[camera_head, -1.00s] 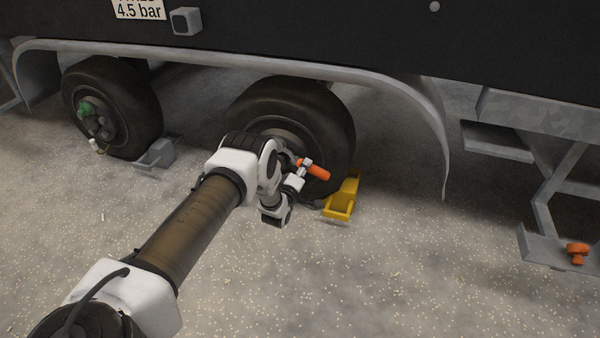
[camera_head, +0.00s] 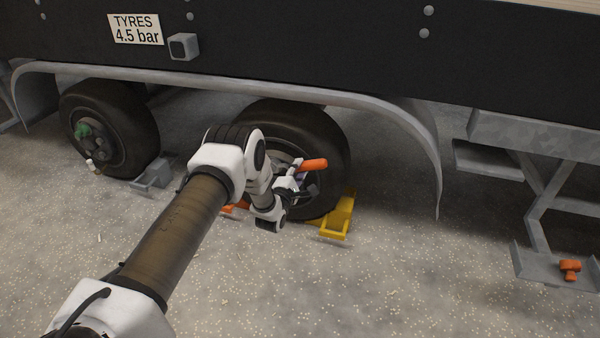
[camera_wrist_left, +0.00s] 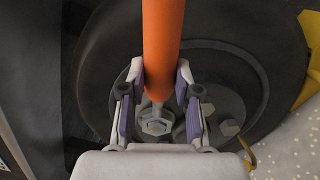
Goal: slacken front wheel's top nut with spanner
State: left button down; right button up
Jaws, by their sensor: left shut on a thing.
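The spanner's orange handle (camera_head: 314,164) sticks out to the right of my left gripper (camera_head: 297,180) in the head view. The gripper is shut on the spanner, with a finger on each side of the handle (camera_wrist_left: 162,45) in the left wrist view. The spanner's metal end overlaps a hex nut (camera_wrist_left: 155,127) at the hub; I cannot tell how far it sits on it. Another nut (camera_wrist_left: 229,127) shows to its right. The right-hand wheel (camera_head: 318,125) stands behind the gripper, its hub mostly hidden by my arm. My right gripper is not in view.
A yellow chock (camera_head: 338,216) stands at the wheel's right. An orange thing (camera_head: 236,207) lies low, partly behind my arm. The other wheel (camera_head: 135,118) has a grey chock (camera_head: 152,172). A curved mudguard (camera_head: 400,92) arches above. The floor in front is clear.

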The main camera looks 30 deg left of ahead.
pick_arm(q)
jog(key=shift+s+d+f+m+p, duration=0.2)
jog(key=shift+s+d+m+p, duration=0.1)
jog(key=shift+s+m, duration=0.15)
jog(key=p+v, duration=0.3)
jog(key=v, duration=0.4)
jog(key=shift+s+d+p, duration=0.2)
jog(key=shift+d+p, duration=0.1)
jog(key=shift+p, duration=0.05)
jog(key=shift+f, duration=0.1)
